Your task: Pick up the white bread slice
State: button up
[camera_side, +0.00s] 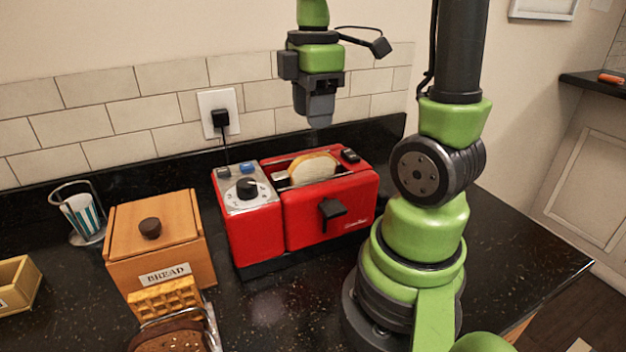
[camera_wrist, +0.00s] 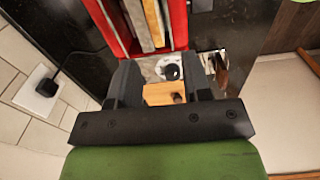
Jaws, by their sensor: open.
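The white bread slice (camera_side: 313,168) stands upright in a slot of the red toaster (camera_side: 300,215), its pale face and tan crust showing above the top. In the wrist view, tan and pale strips (camera_wrist: 153,22) show in the red toaster (camera_wrist: 177,22) at the top; I cannot tell for sure which strip is the slice. My gripper (camera_side: 320,124) is open and empty, pointing down above the back of the toaster, apart from the slice. In the wrist view, its two fingers (camera_wrist: 158,75) show spread, with the toaster beyond them. The slice's lower part is hidden inside the slot.
A wooden bread box (camera_side: 158,240) stands left of the toaster. A waffle (camera_side: 163,298) and a dark bread slice (camera_side: 172,338) are in a rack in front. A wire holder (camera_side: 84,225) is farther left. The wall and plugged-in outlet (camera_side: 218,113) are behind. Open counter lies in front.

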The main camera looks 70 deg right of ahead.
aim_at(313, 157)
jog(key=shift+d+f, duration=0.15)
jog(key=shift+f, duration=0.25)
notch_tip(313, 157, down, 3)
jog(key=shift+f, duration=0.1)
jog(key=shift+w+d+f, duration=0.1)
jog(key=shift+d+f, duration=0.05)
jog(key=shift+f, duration=1.4)
jog(key=shift+d+f, duration=0.1)
jog(key=shift+f, duration=1.4)
jog(key=c, duration=0.8)
